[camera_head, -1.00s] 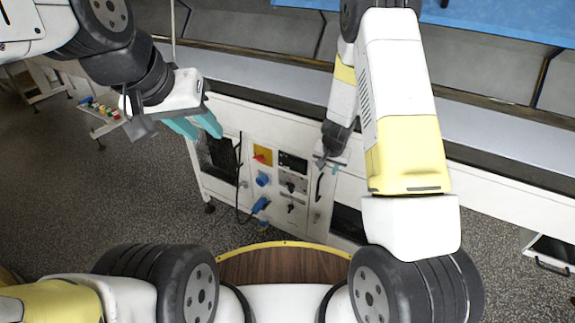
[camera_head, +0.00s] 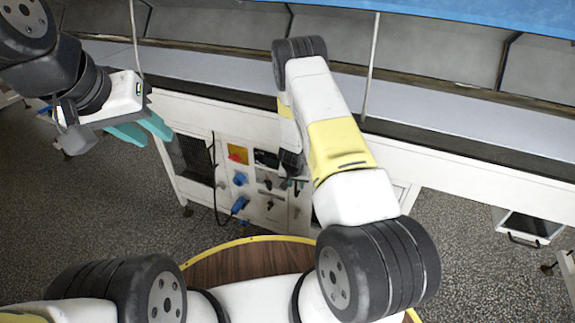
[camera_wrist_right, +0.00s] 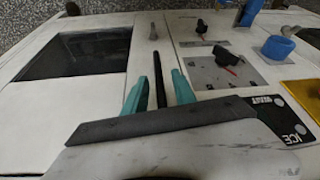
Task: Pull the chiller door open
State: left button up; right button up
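In the right wrist view the chiller door (camera_wrist_right: 38,110) is a white panel with a dark window (camera_wrist_right: 85,52). It looks flush with the cabinet front. A slim black bar handle (camera_wrist_right: 158,78) stands between the teal fingers of my right gripper (camera_wrist_right: 160,92). The fingers are apart, with a narrow gap on each side of the bar. In the head view my right gripper (camera_head: 293,183) is at the cabinet front, small and partly hidden by my arm, which also covers most of the door. My left gripper (camera_head: 142,131) is open and empty, in front of the cabinet's left end.
Beside the door is a control panel with a yellow switch plate (camera_head: 237,153), a blue plug (camera_head: 239,205) with a black cable, and knobs (camera_wrist_right: 226,60). A conveyor (camera_head: 440,120) runs above. Speckled floor lies open before the cabinet.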

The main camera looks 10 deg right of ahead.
grip_shut()
dwell(1.4)
